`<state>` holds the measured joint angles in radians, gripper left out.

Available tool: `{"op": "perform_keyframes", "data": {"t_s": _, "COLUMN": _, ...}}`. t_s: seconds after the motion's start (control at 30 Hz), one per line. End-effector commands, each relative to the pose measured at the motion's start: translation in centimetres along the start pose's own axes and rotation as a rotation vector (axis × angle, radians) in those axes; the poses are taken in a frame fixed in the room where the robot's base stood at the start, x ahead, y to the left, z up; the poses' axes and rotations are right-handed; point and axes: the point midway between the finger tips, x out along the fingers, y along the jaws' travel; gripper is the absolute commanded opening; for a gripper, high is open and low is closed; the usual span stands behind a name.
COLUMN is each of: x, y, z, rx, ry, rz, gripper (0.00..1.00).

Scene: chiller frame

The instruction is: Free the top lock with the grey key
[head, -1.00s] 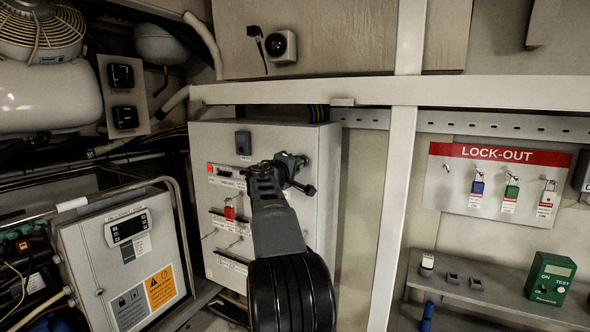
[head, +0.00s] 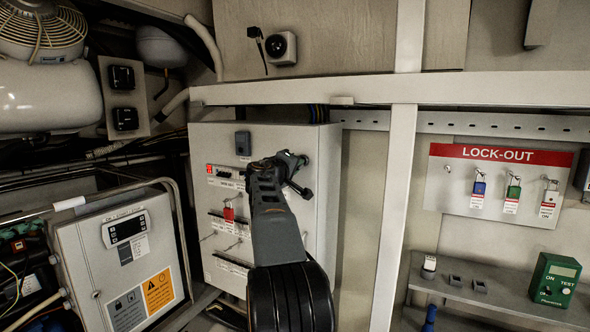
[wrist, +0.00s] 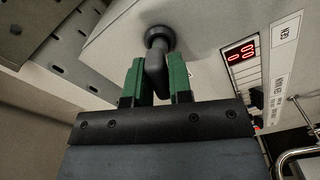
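The grey cabinet (head: 213,142) has a red padlock (head: 229,214) hanging from its front. Several short bars and pins stick out near the padlock. My gripper (head: 292,164) is at the cabinet's upper right front. In the wrist view its green fingers (wrist: 155,88) are shut on a black handle (wrist: 156,64) that stands out from the cabinet face. A grey padlock (head: 551,190) with a red and white tag hangs at the right of the lock-out board (head: 437,190). I cannot make out a grey key in either view.
Blue (head: 479,188) and green (head: 513,192) padlocks hang on the board, beside one empty hook. A shelf (head: 510,295) below holds a green tester (head: 553,281). A white upright post (head: 397,200) stands between cabinet and board. A lower box (head: 85,250) is at left.

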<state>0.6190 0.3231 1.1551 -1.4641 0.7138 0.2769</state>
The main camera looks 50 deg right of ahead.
Motion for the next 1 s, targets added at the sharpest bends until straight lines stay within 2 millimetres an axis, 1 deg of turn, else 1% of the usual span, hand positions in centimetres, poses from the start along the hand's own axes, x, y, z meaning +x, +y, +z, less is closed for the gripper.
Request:
{"op": "perform_keyframes", "data": {"t_s": 0.03, "x": 0.01, "y": -0.24, "z": 0.09, "rx": 0.018, "ry": 0.0, "rz": 0.0, "gripper": 0.19}}
{"op": "perform_keyframes", "data": {"t_s": 0.23, "x": 0.01, "y": -0.11, "z": 0.03, "rx": 0.062, "ry": 0.0, "rz": 0.0, "gripper": 0.19}}
{"op": "perform_keyframes", "data": {"t_s": 0.7, "x": 0.02, "y": -0.1, "z": 0.03, "rx": 0.079, "ry": 0.0, "rz": 0.0, "gripper": 0.19}}
{"op": "perform_keyframes", "data": {"t_s": 1.0, "x": 0.04, "y": -0.29, "z": 0.13, "rx": 0.197, "ry": -0.001, "rz": 0.001, "gripper": 0.19}}
